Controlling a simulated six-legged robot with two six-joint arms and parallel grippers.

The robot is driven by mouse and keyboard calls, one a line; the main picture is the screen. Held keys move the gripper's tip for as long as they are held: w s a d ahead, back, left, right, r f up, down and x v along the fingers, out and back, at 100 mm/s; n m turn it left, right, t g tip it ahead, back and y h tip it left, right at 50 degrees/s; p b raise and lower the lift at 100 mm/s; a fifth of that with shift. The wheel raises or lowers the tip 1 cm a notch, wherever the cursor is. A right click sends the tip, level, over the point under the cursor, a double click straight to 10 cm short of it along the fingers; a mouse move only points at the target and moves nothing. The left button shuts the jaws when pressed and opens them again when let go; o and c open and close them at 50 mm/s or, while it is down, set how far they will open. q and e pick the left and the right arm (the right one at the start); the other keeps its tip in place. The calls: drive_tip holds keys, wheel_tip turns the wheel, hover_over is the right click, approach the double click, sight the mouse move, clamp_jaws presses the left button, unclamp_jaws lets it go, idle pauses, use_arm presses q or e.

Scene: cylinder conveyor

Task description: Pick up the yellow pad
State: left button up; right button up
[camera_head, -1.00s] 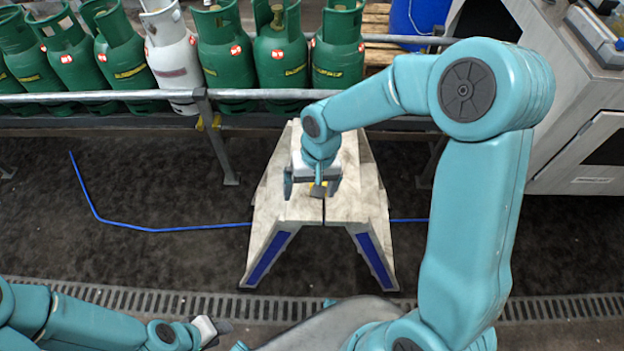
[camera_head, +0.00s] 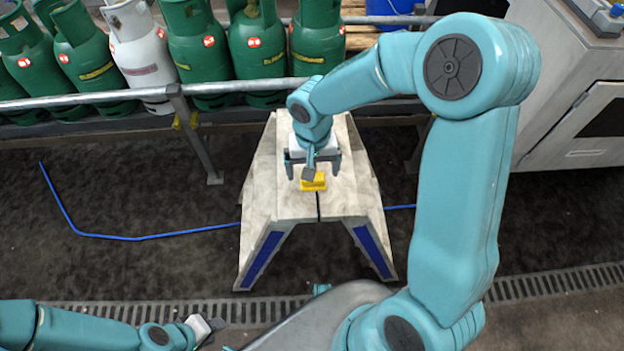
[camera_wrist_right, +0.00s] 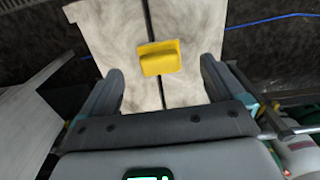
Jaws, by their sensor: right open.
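A metal rail (camera_head: 240,88) runs behind the stand, with green gas cylinders (camera_head: 200,55) and a white one (camera_head: 137,50) behind it. A blue cable (camera_head: 140,238) lies on the dark floor. A grey machine (camera_head: 590,110) stands at the right.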

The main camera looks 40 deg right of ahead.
drive_tip(key=shift+s+f, duration=0.1)
drive_tip(key=shift+f, duration=0.25)
wheel_tip(320, 180, down, 5)
drive_tip(key=shift+d+r+b, duration=0.1)
drive_tip(key=shift+r+b, duration=0.05)
drive_tip(key=shift+b, duration=0.25)
drive_tip(key=c, duration=1.1)
drive_tip(key=shift+r, duration=0.15)
wheel_tip(320, 180, up, 20)
drive_tip(key=p, duration=0.3)
